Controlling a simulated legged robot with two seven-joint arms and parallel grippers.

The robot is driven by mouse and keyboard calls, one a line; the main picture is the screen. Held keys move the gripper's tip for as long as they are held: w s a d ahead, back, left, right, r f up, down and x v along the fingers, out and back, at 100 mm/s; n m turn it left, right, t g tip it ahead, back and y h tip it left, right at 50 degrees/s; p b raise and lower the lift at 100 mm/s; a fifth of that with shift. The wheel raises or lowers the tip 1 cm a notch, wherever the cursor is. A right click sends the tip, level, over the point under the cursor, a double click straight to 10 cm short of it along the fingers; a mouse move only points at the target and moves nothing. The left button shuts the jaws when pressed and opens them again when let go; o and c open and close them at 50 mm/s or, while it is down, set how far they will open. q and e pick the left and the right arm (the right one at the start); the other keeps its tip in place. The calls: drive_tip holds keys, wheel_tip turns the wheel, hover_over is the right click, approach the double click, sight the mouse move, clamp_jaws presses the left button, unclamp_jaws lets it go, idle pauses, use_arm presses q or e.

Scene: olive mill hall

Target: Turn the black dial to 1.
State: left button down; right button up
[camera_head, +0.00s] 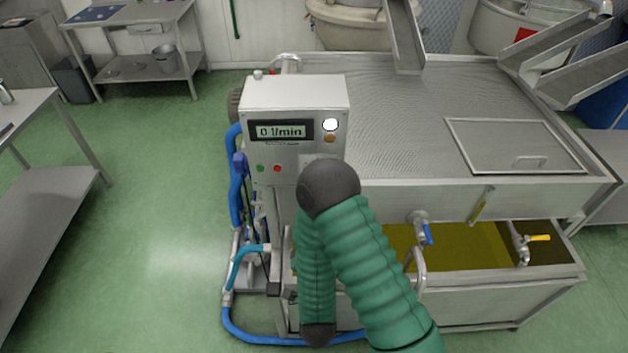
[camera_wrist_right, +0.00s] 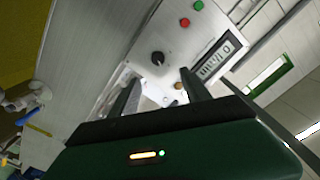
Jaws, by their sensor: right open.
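The black dial (camera_wrist_right: 157,58) is on the pale panel of the control box in the right wrist view. It sits just beyond my right gripper (camera_wrist_right: 159,76), between the lines of its two fingers. The fingers are apart with nothing between them, and no contact with the dial shows. The dial's numbers and pointer setting are too small to read. In the head view my green right arm covers the dial and the right gripper. The control box (camera_head: 295,93) shows a display (camera_head: 282,131) reading 0 l/min. My left gripper is not in view.
Green (camera_wrist_right: 198,6) and red (camera_wrist_right: 184,22) buttons and an orange one (camera_wrist_right: 178,86) lie around the dial. A steel tank (camera_head: 400,110) adjoins the box on the right. Blue hoses (camera_head: 236,195) run down its left side. Green floor (camera_head: 160,190) is clear to the left.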

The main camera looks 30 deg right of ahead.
drive_tip(key=p+x, duration=0.2)
drive_tip(key=x, duration=1.4)
drive_tip(key=shift+s+d+f, duration=0.1)
drive_tip(key=shift+s+d, duration=0.1)
drive_tip(key=shift+d, duration=0.5)
drive_tip(key=c, duration=0.8)
drive_tip(key=shift+a, duration=0.1)
clamp_jaws()
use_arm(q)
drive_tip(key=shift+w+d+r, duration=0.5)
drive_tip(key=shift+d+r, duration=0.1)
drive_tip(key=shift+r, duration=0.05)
use_arm(e)
drive_tip(key=shift+a, duration=0.15)
